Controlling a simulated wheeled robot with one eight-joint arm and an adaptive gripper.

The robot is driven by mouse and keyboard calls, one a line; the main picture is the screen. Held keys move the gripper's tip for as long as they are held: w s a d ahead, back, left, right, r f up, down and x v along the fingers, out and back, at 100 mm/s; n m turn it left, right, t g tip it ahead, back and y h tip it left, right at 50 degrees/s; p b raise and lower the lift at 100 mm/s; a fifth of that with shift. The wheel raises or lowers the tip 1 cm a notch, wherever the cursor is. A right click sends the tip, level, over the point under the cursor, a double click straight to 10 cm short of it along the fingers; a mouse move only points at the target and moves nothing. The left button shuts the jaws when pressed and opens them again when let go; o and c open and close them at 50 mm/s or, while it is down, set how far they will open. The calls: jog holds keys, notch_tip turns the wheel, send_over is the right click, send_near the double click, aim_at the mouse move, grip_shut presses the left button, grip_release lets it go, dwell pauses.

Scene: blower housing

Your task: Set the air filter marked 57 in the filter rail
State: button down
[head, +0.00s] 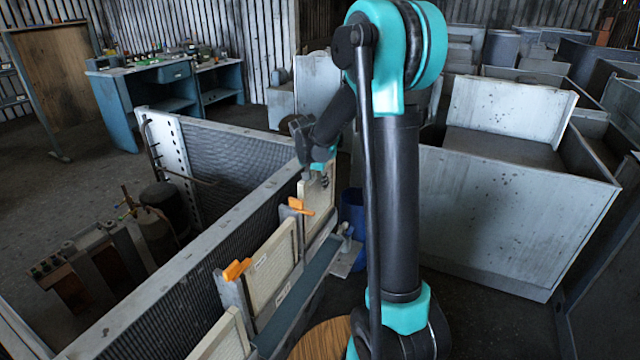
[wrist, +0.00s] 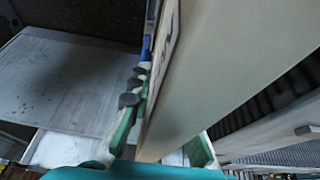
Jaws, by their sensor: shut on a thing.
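My gripper (head: 322,172) is at the far end of the filter rail (head: 312,272), shut on the top of a pale, flat air filter (head: 314,205). In the wrist view its green fingers (wrist: 163,138) lie on either side of the filter's broad beige panel (wrist: 225,65). Dark marking shows on one face there, but I cannot read a number. The held filter stands roughly upright beside the housing; whether it sits fully in the rail is unclear. A second pale filter (head: 272,268) with small labels stands in the middle section. A third (head: 228,340) shows at the near end.
Orange clips (head: 237,269) and (head: 299,206) sit on the posts between sections. The grey blower housing (head: 190,290) borders the rail on the left. A blue bin (head: 352,212) stands behind my arm, and grey metal boxes (head: 490,215) fill the right. Open floor lies at left.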

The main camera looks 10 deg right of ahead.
aim_at(320, 202)
jog(key=shift+f, duration=0.15)
jog(key=shift+f, duration=1.7)
jog(key=shift+f, duration=2.25)
dwell(0.4)
jog(key=c, duration=1.3)
grip_release()
jog(key=shift+c, duration=0.2)
